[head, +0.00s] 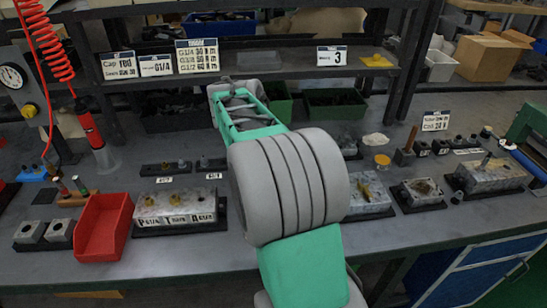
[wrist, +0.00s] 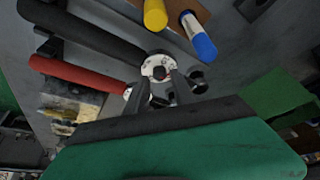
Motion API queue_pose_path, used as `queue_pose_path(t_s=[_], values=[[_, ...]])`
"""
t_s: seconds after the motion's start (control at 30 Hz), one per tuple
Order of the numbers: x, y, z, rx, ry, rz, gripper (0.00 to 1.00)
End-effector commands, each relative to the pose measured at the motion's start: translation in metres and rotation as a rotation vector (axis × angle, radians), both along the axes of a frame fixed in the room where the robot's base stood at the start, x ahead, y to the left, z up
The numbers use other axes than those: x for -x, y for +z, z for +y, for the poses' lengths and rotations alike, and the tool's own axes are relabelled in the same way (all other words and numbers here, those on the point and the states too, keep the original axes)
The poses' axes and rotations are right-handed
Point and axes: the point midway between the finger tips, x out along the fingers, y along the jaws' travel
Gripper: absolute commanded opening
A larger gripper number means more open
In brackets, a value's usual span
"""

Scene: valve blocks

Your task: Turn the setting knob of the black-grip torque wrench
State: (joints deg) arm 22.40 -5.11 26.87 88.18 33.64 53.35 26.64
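In the wrist view, the black-grip torque wrench (wrist: 85,28) runs from the upper left toward the middle. A pale round dial with a dark centre (wrist: 158,66), which looks like its setting knob, sits at its inner end. My gripper (wrist: 163,84) has its two dark fingers pointing at this dial, with a visible gap between them. The fingertips are close to the dial's near edge; I cannot tell whether they touch it. A red-grip wrench (wrist: 80,74) lies beside the black one, its end partly hidden by a finger. In the head view my arm hides the gripper and the wrenches.
Near the dial are a yellow cylinder (wrist: 155,14) and a blue-ended cylinder (wrist: 201,43) by a brown block. A green surface (wrist: 268,105) is at right. On the bench stand a red bin (head: 101,229), metal valve blocks (head: 174,208) and green bins (head: 335,104) at the back.

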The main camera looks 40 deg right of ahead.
Motion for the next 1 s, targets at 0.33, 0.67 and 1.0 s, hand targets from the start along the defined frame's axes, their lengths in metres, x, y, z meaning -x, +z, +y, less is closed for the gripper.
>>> queue_pose_path(t_s=[0.33,0.67,1.0], values=[[0.002,0.057,0.023,0.000,0.000,-0.003,0.29],[0.003,0.058,0.023,0.001,0.000,-0.002,0.29],[0.018,0.087,0.134,-0.032,0.563,0.047,0.29]])
